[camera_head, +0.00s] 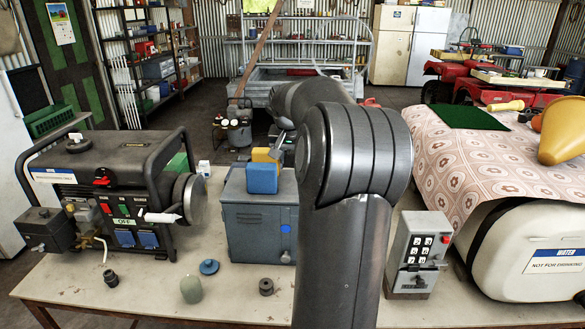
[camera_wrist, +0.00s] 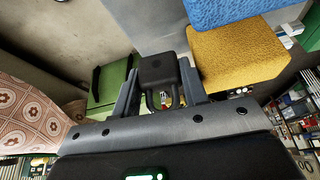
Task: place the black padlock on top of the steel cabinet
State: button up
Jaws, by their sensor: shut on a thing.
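My gripper (camera_wrist: 158,66) is shut on the black padlock (camera_wrist: 157,76) in the wrist view. The padlock's body is between the fingertips and its shackle points back toward the palm. In the head view my arm hides the padlock and most of the gripper; a grey finger part (camera_head: 281,143) shows beside the yellow block. The blue-grey steel cabinet (camera_head: 260,232) stands on the table. Its pale top (camera_wrist: 150,22) appears beyond the padlock in the wrist view; I cannot tell the gap between them.
A blue block (camera_head: 262,178) with a yellow block (camera_head: 264,155) stands on the cabinet top, right beside the gripper in the wrist view. A generator (camera_head: 120,195) is left of the cabinet, a keypad box (camera_head: 415,250) right. A blue knob (camera_head: 209,267) and small pieces lie in front.

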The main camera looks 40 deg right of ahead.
jog(key=shift+f, duration=1.75)
jog(key=shift+f, duration=0.15)
jog(key=o, duration=0.8)
